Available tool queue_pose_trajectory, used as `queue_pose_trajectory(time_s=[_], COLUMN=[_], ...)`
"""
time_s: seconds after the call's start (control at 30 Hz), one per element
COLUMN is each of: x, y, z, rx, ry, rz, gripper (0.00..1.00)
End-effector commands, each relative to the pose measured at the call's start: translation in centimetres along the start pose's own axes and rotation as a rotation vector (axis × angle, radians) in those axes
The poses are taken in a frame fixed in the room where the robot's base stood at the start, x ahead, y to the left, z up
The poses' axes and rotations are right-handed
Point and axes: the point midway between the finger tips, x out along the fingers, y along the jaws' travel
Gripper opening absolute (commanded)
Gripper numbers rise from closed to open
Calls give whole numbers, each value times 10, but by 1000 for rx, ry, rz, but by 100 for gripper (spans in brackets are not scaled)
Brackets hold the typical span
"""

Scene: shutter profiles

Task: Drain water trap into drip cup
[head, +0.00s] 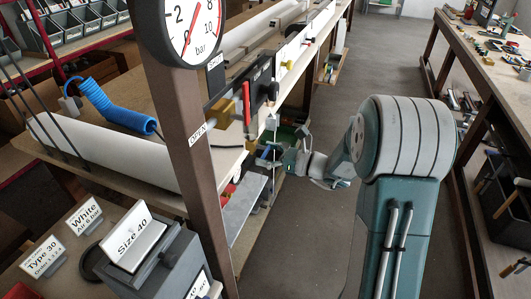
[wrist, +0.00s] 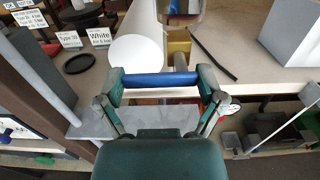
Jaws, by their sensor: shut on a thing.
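My gripper (wrist: 160,80) is shut on a blue bar (wrist: 160,79), which lies crosswise between its two fingers in the wrist view. In the head view my gripper (head: 299,160) is low beside the bench edge, under the black and brass fittings. A shiny cylinder (wrist: 180,8), possibly the water trap's bowl, shows at the top of the wrist view, cut off by the frame. A brass part (wrist: 179,46) is below it, just beyond the blue bar. I cannot pick out the drip cup for certain in either view.
A long white profile (head: 105,150) lies on the bench, with a coiled blue hose (head: 115,108) behind it. A post with a pressure gauge (head: 190,25) stands in front. A grey shelf (head: 243,208) is below the bench edge. The floor aisle (head: 300,240) is free.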

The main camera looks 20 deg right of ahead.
Motion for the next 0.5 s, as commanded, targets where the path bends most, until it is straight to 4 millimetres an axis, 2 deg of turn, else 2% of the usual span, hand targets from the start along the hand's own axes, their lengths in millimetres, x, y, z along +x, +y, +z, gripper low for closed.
queue_pose_trajectory(time_s=[0.27,0.5], x=[1,1], y=[-1,-2], z=[-1,-4], rx=[-86,-266], ry=[-1,-1], rz=[-2,-3], gripper=[40,40])
